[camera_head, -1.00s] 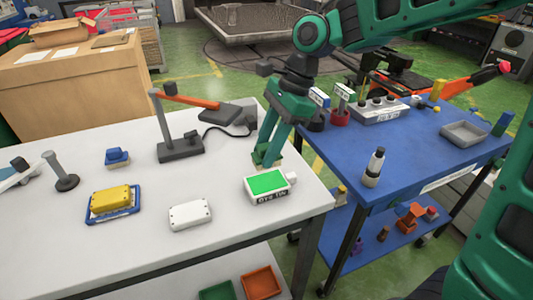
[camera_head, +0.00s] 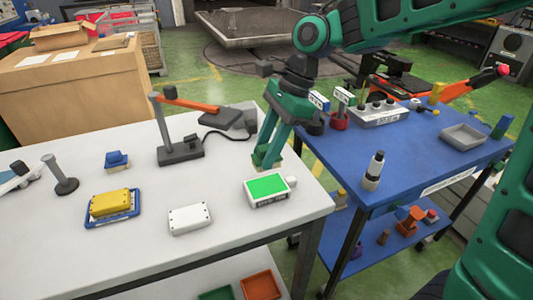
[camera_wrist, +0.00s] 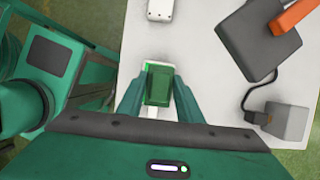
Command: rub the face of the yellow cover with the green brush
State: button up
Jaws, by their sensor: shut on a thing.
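The yellow cover (camera_head: 110,202) lies face up in a blue-rimmed tray (camera_head: 98,223) on the left of the white table in the head view. My gripper (camera_head: 266,158) points down over the table's right part, far to the right of the cover. In the wrist view my gripper (camera_wrist: 158,97) is shut on a dark green block, which looks like the green brush (camera_wrist: 158,86). The brush's underside is hidden. In the head view the brush can hardly be told from my green fingers. The cover is outside the wrist view.
A white cover (camera_head: 190,218) and a green-screened box (camera_head: 267,190) stand between my gripper and the yellow cover or near it. A grey stand with an orange arm (camera_head: 181,153) rises behind. A blue block (camera_head: 117,160) and grey post (camera_head: 61,178) stand left.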

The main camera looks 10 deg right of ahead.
jog(key=shift+f, duration=3.05)
jog(key=shift+f, duration=0.5)
jog(key=shift+r, duration=3.55)
